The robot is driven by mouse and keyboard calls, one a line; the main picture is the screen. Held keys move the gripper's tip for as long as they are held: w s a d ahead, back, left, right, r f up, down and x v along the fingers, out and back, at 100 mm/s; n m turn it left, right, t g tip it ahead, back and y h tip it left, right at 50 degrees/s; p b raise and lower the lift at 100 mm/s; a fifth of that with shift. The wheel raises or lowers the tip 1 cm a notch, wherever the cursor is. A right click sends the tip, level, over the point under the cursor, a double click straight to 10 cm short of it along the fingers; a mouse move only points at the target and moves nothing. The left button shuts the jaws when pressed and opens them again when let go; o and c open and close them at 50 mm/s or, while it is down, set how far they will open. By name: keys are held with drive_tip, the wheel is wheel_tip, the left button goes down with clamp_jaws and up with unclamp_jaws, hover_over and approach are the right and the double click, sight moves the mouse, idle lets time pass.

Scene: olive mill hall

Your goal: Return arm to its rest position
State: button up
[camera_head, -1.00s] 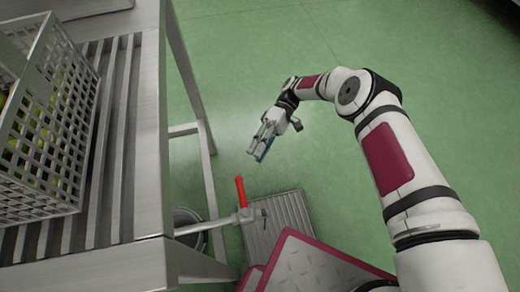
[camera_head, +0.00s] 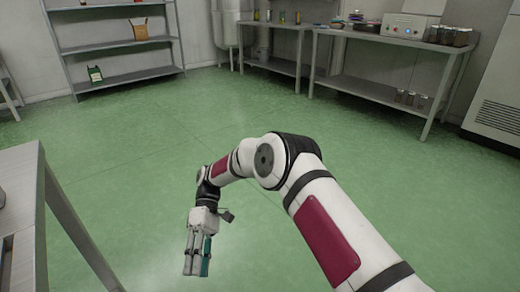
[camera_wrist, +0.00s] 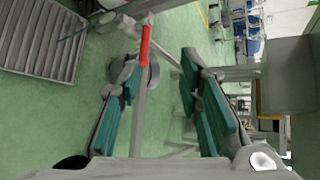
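My white arm with dark red panels reaches forward over the green floor in the head view. My gripper (camera_head: 198,262) hangs at its end with the fingers pointing down, clear of the metal table at the left. In the wrist view my gripper (camera_wrist: 162,90) shows its two teal-padded fingers spread apart, with a wide gap. I see nothing held between them. A red lever handle (camera_wrist: 145,44) on a grey pipe shows beyond the fingertips, apart from them as far as I can tell.
A metal table (camera_head: 24,195) stands close at the left. A slatted metal grate (camera_wrist: 42,38) shows in the wrist view. Shelving (camera_head: 115,45) and a workbench (camera_head: 385,90) with jars stand at the back. The floor (camera_head: 150,145) between is clear.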

drive_tip(key=d+r+m+t, duration=0.2)
drive_tip(key=d+r+t, duration=0.1)
drive_tip(key=d+r, duration=0.55)
drive_tip(key=d+r+m+t, duration=0.2)
drive_tip(key=d+r, duration=0.3)
drive_tip(key=r, duration=0.7)
drive_tip(key=s+d+r+m+t, duration=0.4)
drive_tip(key=s+d+r, duration=0.3)
drive_tip(key=d+r, duration=0.25)
drive_tip(key=s+d+f+m+t, duration=0.1)
drive_tip(key=s+d+m+t, duration=0.15)
drive_tip(key=s+d, duration=0.5)
drive_tip(key=s+d+f+m+t, duration=0.15)
drive_tip(key=s+d+m, duration=0.25)
drive_tip(key=s, duration=0.6)
wheel_tip(320, 180, up, 40)
drive_tip(key=t+p, duration=0.4)
drive_tip(key=p, duration=3.4)
drive_tip(key=shift+f+n, duration=0.2)
drive_tip(key=shift+n, duration=0.15)
drive_tip(key=shift+s, duration=0.1)
